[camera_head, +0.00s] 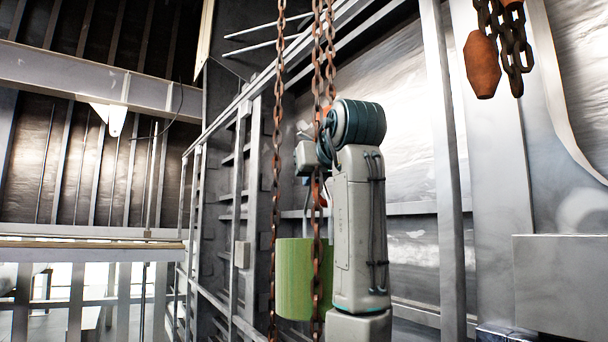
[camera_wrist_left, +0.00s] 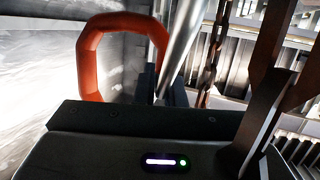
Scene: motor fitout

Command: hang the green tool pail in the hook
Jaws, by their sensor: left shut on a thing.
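The green tool pail (camera_head: 294,280) hangs upright in the head view, partly hidden behind a rusty chain and my left arm. My left gripper (camera_head: 307,157) is above it, largely hidden by the chain and wrist. In the left wrist view, a grey rod, apparently the pail's handle (camera_wrist_left: 181,45), runs down into the jaws (camera_wrist_left: 165,88), which are shut on it. The orange-red hook (camera_wrist_left: 88,62) is a rounded loop just left of the jaws. I cannot tell whether handle and hook touch. The right gripper is not in view.
Rusty chains (camera_head: 278,150) hang close to my arm and the pail. An orange weight (camera_head: 482,65) and another chain (camera_head: 515,50) hang at upper right. A metal frame with rails stands behind, and a grey box (camera_head: 560,285) stands at lower right.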

